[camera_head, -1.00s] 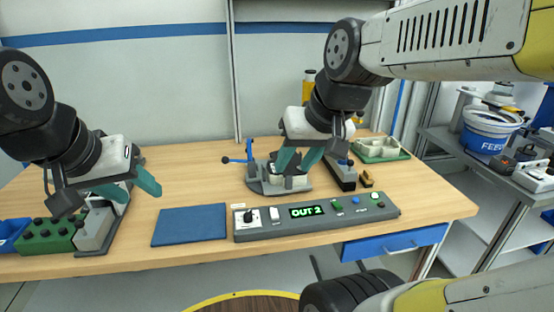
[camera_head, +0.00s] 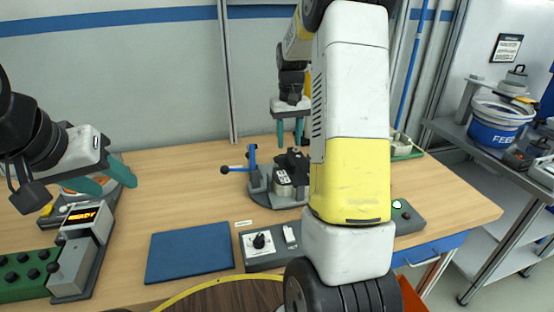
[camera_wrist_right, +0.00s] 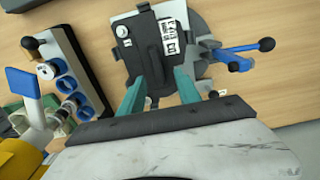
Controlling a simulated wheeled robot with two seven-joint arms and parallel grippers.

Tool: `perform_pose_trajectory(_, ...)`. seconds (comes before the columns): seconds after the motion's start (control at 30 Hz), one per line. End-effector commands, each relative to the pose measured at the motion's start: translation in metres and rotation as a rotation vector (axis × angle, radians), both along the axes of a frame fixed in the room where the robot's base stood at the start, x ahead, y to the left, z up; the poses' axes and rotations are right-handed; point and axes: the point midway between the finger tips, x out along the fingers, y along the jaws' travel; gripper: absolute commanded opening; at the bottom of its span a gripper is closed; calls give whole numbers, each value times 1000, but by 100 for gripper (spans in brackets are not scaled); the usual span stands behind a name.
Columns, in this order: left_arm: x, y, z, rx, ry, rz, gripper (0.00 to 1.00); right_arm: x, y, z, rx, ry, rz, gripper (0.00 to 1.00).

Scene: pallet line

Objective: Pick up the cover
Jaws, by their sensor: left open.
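A dark, flat part that looks like the cover (camera_head: 292,162) sits on the grey round fixture (camera_head: 262,184) at the middle of the table; in the right wrist view the dark part (camera_wrist_right: 143,48) shows with white labels beside it. My right gripper (camera_head: 290,138) is open above the fixture; its teal fingers (camera_wrist_right: 160,84) stand apart over the dark part in the wrist view. Whether they touch it is unclear. My left gripper (camera_head: 114,180) is open and empty over the left of the table. My right arm hides part of the table right of the fixture.
A blue lever (camera_head: 251,158) with a dark knob stands at the fixture's left. A blue mat (camera_head: 190,251) and a partly hidden control panel (camera_head: 264,241) lie in front. A display unit (camera_head: 83,217) and green block (camera_head: 26,275) are at the left. The table's back left is clear.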

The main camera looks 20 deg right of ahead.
Motion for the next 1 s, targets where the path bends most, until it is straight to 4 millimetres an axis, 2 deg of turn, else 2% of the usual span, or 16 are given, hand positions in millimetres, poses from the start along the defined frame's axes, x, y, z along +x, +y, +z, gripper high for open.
perform_pose_trajectory(0.6, 0, 0, 0, 0, 0, 0, 48, -3, -5, -76, -2, 6, 1, 40)
perform_pose_trajectory(0.9, 0, 0, 0, 0, 0, 0, 48, -3, -5, -80, -2, 4, 1, 40)
perform_pose_trajectory(1.0, 0, 0, 0, 0, 0, 0, 48, -3, -5, -80, -2, 4, 1, 20)
